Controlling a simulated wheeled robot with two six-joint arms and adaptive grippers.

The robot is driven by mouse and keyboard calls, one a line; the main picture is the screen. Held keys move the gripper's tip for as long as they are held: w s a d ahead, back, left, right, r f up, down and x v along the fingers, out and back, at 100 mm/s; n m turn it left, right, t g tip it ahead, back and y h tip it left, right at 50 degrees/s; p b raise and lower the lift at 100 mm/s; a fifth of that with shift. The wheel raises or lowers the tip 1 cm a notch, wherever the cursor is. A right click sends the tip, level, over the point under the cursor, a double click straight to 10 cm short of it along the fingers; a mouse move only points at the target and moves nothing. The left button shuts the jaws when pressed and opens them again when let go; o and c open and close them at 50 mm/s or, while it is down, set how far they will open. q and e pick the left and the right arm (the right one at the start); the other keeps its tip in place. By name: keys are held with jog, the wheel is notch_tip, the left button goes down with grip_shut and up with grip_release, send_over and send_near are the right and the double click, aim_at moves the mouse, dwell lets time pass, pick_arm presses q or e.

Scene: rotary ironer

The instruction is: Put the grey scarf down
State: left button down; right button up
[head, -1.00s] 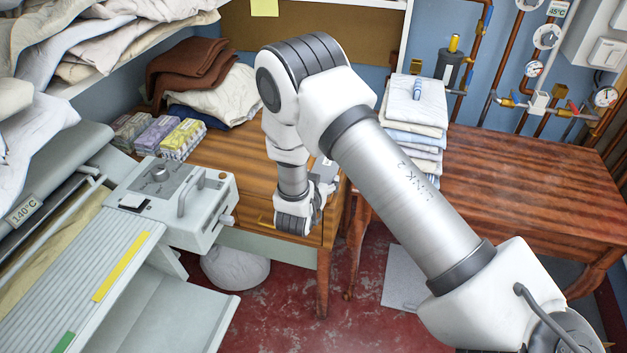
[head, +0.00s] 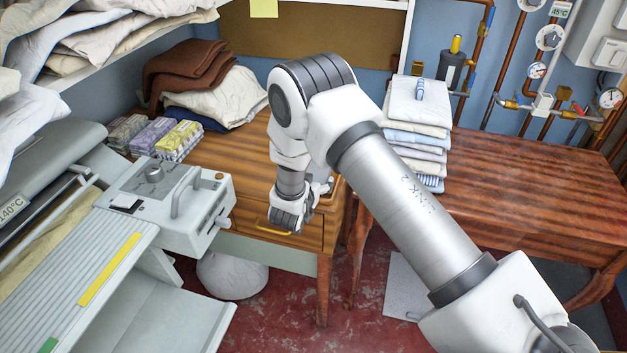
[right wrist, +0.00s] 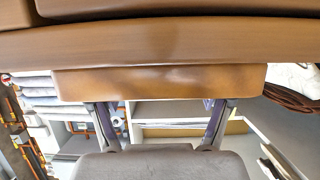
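I cannot make out a grey scarf in either view. My left gripper is not in view.
The ironer (head: 165,200) stands at the left. Soap packs (head: 155,138) and folded brown cloth (head: 185,68) lie on the table's back left. A folded linen stack (head: 418,115) stands right of my arm. A pale sack (head: 232,275) sits below.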

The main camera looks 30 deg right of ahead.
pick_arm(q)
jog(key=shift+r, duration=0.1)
pick_arm(e)
jog(key=shift+r, duration=0.15)
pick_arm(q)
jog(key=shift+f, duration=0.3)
pick_arm(e)
jog(key=v, duration=1.2)
jog(key=s+a+f+n+g+y, duration=0.1)
jog(key=s+f+n+g+y, duration=0.5)
jog(key=s+f, duration=1.1)
jog(key=s+a+f+n+g+y, duration=0.1)
jog(key=s+a+f+y, duration=0.1)
jog(key=s, duration=0.4)
jog(key=s+a+f+n+g+y, duration=0.1)
jog(key=s+a+f+n+y, duration=0.1)
jog(key=s, duration=0.5)
jog(key=shift+s+a+f+g+y, duration=0.2)
jog(key=shift+a+f+g+y, duration=0.1)
jog(key=shift+a+f+g, duration=0.15)
jog(key=shift+d+f, duration=0.1)
jog(key=shift+d, duration=0.05)
